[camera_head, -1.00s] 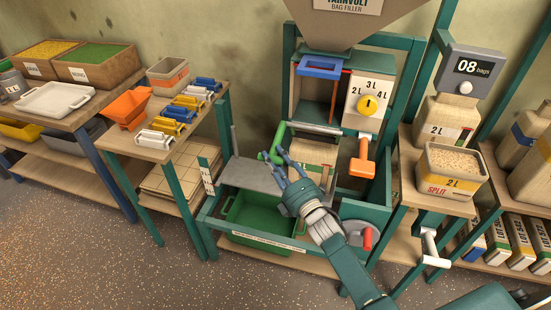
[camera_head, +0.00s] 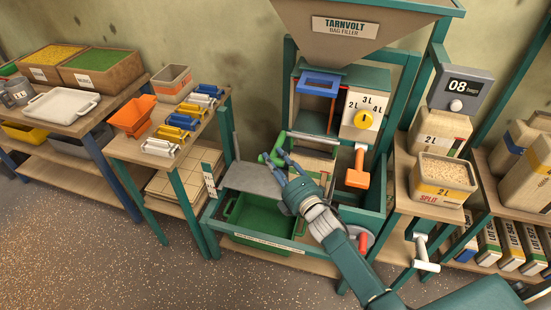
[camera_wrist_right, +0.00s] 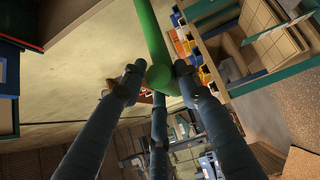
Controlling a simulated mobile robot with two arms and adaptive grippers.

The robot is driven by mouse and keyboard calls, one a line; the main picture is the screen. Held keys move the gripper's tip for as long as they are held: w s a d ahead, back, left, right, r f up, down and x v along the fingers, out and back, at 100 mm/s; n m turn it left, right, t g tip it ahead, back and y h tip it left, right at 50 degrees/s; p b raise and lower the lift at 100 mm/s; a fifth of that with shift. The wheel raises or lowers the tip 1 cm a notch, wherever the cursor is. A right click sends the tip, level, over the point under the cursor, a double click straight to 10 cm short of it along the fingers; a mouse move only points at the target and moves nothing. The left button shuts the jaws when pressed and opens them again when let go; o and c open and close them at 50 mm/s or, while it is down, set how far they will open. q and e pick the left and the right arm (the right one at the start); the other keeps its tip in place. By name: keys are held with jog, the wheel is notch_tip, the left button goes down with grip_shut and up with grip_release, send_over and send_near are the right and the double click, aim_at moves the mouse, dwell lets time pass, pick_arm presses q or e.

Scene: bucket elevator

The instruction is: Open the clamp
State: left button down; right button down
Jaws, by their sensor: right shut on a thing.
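The clamp on the bag filler shows as a grey crossbar (camera_head: 314,137) under the spout, with a green handle (camera_head: 278,147) at its left end. My right gripper (camera_head: 279,163) is at this handle, shut on its lower end. In the right wrist view the green handle (camera_wrist_right: 152,35) runs down to its rounded end between my fingers (camera_wrist_right: 158,76). The fingers hide part of the handle in the head view. I cannot tell how far the clamp is open. My left gripper is not in view.
A grey plate (camera_head: 256,178) and a green crate (camera_head: 262,215) lie left and below.

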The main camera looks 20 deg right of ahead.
jog(key=r, duration=0.4)
jog(key=shift+w+d+r+p, duration=0.25)
jog(key=shift+w+d+p, duration=0.05)
jog(key=shift+w+p, duration=0.1)
jog(key=shift+w+d+r, duration=0.15)
jog(key=shift+d+r, duration=0.1)
jog(key=shift+r, duration=0.5)
jog(key=shift+w+d+r+p, duration=0.1)
jog(key=shift+d+r+p, duration=0.05)
jog(key=shift+r+p, duration=0.2)
jog(key=c, duration=1.3)
grip_release()
jog(key=shift+w+f, duration=0.25)
jog(key=shift+f, duration=0.05)
jog(key=shift+s+f, duration=0.1)
